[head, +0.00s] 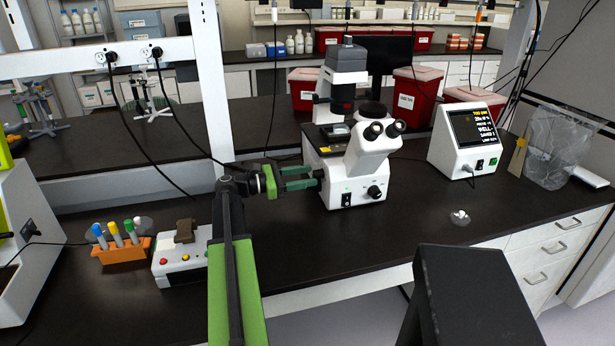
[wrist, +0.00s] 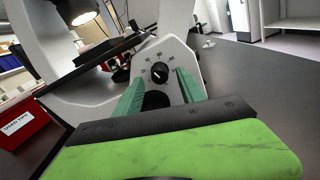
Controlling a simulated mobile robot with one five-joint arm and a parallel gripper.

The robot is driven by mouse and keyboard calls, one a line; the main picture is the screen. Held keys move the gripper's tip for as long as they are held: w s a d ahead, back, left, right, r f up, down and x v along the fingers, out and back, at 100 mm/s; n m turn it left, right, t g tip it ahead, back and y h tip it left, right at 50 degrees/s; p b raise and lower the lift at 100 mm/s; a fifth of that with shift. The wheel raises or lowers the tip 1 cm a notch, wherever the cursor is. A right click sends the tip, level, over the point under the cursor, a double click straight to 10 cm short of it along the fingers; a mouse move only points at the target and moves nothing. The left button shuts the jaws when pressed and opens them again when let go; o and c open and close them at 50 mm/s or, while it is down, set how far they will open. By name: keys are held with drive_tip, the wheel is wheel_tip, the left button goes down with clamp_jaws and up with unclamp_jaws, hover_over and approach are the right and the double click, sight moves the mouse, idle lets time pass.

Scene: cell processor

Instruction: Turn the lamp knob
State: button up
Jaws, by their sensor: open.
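The white microscope (head: 350,165) stands on the black bench, right of my gripper (head: 312,177) in the head view. In the wrist view, the lamp knob (wrist: 160,72) is a small black dial with a light pointer line and scale marks around it, on the microscope's pale side face. My gripper (wrist: 160,80) is open, its two green fingers pointing at this face on either side of the knob. Whether the fingers touch the knob or stand short of it, I cannot tell. A larger dark round part (wrist: 155,99) shows lower between the fingers, partly hidden by my gripper.
A control box (head: 182,262) and an orange tube rack (head: 122,250) stand at the left. A display unit (head: 467,140) stands right of the microscope. Red bins (head: 417,100) are behind. The front right bench is mostly clear except for a small clear item (head: 460,217).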

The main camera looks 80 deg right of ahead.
drive_tip(key=shift+s+d, duration=0.25)
drive_tip(key=shift+s, duration=0.25)
drive_tip(key=shift+c, duration=0.5)
clamp_jaws()
drive_tip(key=shift+m, duration=0.3)
